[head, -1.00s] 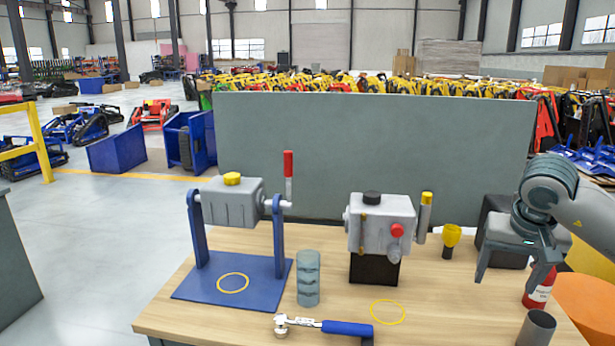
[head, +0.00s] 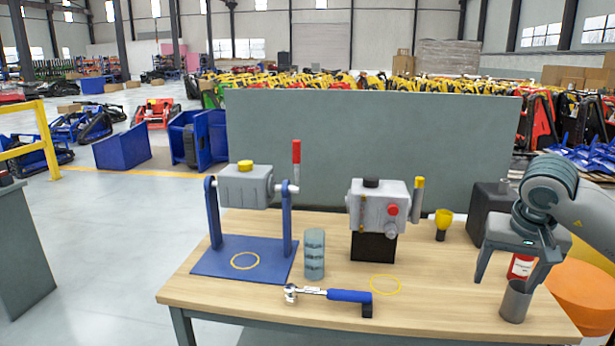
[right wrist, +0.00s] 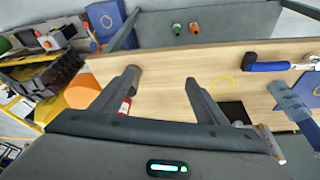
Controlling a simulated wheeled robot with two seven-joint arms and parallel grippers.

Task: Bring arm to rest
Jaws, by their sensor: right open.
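My right gripper (head: 508,282) is open and empty above the right end of the wooden table (head: 440,310). Its two fingers point down, spread apart. In the right wrist view the open fingers (right wrist: 162,77) have bare tabletop between them. A grey metal tube (head: 514,303) stands upright on the table, in the picture just below the gripper and partly behind its right finger; contact cannot be told. My left gripper is not in view.
A blue stand (head: 212,262) holds a grey gear housing at the left. A ribbed cylinder (head: 314,255), a blue-handled wrench (head: 348,296) and a grey unit on a black block (head: 373,247) stand or lie mid-table. A grey panel (head: 370,150) rises behind. An orange drum (head: 580,300) is at the right.

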